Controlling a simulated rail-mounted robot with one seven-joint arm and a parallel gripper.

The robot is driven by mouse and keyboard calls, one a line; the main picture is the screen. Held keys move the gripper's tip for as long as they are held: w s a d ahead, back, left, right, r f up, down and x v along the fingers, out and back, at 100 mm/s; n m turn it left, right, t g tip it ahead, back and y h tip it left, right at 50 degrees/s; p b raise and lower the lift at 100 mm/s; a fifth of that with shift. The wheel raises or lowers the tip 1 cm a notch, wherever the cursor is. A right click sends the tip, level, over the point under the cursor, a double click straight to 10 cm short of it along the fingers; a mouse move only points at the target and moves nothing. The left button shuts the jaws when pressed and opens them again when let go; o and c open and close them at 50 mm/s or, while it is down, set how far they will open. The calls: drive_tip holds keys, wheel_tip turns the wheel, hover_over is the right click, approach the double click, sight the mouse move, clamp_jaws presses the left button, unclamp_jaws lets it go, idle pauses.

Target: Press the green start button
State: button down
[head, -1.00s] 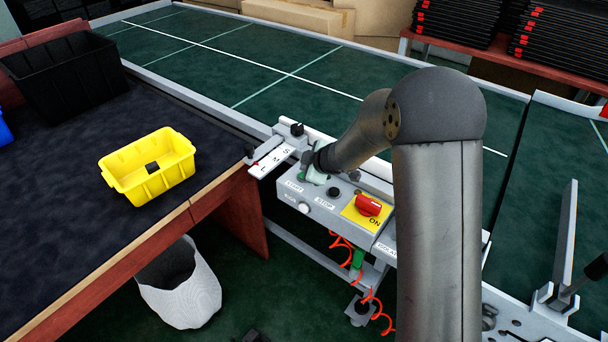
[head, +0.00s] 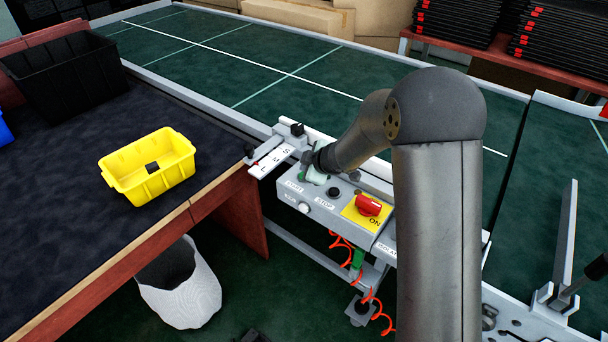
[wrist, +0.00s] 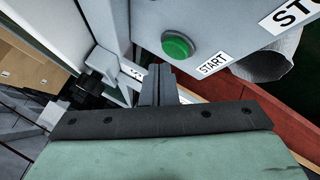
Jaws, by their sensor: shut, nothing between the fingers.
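The green start button (wrist: 178,46) shows in the wrist view on a light grey panel, with the START label (wrist: 214,64) to its right. My gripper (wrist: 158,72) is shut and empty, its fingertips just below and left of the button in that view. I see a gap between them in the picture but cannot tell the depth. In the head view my gripper (head: 313,172) is at the left end of the grey control box (head: 330,205), above the START label (head: 294,187). The button is hidden there by my gripper and arm.
The box also bears a black stop button (head: 334,191), a white knob (head: 304,207) and a red switch (head: 368,204) on a yellow plate. A size gauge marked S M L (head: 272,160) sits close left of my gripper. A yellow bin (head: 150,170) stands on the dark table.

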drive_tip(key=shift+f, duration=0.15)
drive_tip(key=shift+f, duration=0.3)
drive_tip(key=shift+f+b, duration=0.45)
drive_tip(key=shift+b, duration=0.1)
idle(0.5)
drive_tip(key=shift+r, duration=0.1)
drive_tip(key=shift+r+p, duration=0.8)
drive_tip(key=shift+p, duration=0.2)
wheel_tip(320, 180, up, 5)
drive_tip(key=p, duration=0.5)
